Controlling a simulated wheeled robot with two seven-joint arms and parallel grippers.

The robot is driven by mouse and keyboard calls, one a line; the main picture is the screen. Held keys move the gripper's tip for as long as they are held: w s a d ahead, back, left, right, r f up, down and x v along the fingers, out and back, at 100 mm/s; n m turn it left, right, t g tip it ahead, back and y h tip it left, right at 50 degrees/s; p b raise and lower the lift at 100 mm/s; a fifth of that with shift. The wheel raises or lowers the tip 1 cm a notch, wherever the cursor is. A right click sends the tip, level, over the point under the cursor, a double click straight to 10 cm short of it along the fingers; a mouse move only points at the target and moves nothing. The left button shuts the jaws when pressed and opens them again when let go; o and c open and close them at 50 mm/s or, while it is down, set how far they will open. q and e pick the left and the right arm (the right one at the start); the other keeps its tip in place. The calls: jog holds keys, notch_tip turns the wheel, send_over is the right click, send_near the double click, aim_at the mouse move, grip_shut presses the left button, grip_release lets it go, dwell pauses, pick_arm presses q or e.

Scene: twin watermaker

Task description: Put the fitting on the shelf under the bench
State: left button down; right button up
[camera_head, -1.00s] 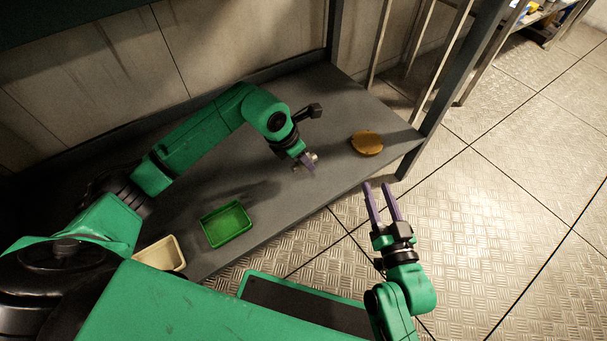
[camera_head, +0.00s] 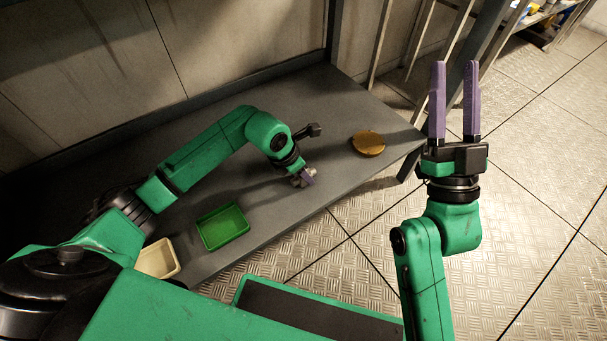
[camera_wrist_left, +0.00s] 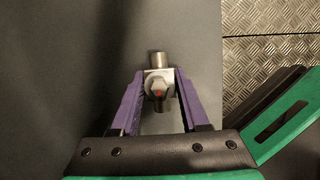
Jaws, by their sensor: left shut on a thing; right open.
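The fitting (camera_wrist_left: 158,84), a small silver metal piece with a short cylinder and a red spot, sits between the purple fingers of my left gripper (camera_wrist_left: 158,90) in the left wrist view. In the head view my left gripper (camera_head: 304,179) is low over the grey shelf (camera_head: 290,115), near its front edge, and mostly hides the fitting. My left gripper is shut on the fitting. I cannot tell whether the fitting touches the shelf surface. My right gripper (camera_head: 455,100) is open and empty, raised in front of the shelf's right end with its fingers pointing up in the picture.
A green tray (camera_head: 223,228) and a cream bin (camera_head: 158,258) stand left of the left gripper. A round orange-brown disc (camera_head: 368,143) lies to its right. A dark post (camera_head: 470,65) stands at the right end. Bare grey surface lies behind the left gripper.

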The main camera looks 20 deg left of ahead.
pick_arm(q)
jog(key=shift+f, duration=0.1)
pick_arm(e)
jog(key=shift+s+d+r+t, duration=0.2)
jog(key=shift+r+t, duration=0.1)
jog(key=shift+r, duration=0.35)
pick_arm(q)
jog(key=shift+f, duration=0.1)
pick_arm(e)
jog(key=shift+s+r+y, duration=0.15)
jog(key=shift+r+y, duration=0.2)
jog(key=shift+y, duration=0.05)
